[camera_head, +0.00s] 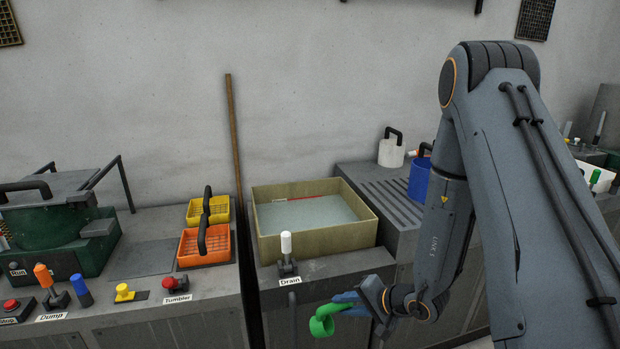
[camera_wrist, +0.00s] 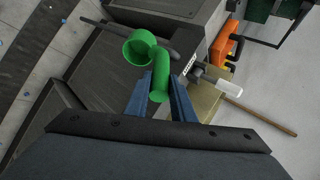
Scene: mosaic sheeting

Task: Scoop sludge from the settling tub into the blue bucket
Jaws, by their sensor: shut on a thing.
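My gripper (camera_head: 350,302) has blue fingers and is shut on the handle of a green scoop (camera_head: 322,321). The scoop is in front of the grey bench, below and apart from the settling tub. In the wrist view the scoop (camera_wrist: 139,48) shows its round, empty-looking cup, with its handle between my fingers (camera_wrist: 161,95). The beige settling tub (camera_head: 318,244) stands on the bench and holds flat greyish liquid. A corner of the tub (camera_wrist: 205,101) shows in the wrist view. The blue bucket (camera_head: 419,184) stands to the tub's right, partly hidden by my arm; its contents are hidden.
A white-topped Drain lever (camera_head: 286,245) stands at the tub's front edge. A white bucket (camera_head: 391,153) is on the ribbed board (camera_head: 385,195). Orange (camera_head: 205,248) and yellow (camera_head: 209,211) baskets stand left of the tub. A wooden pole (camera_head: 234,140) leans on the wall.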

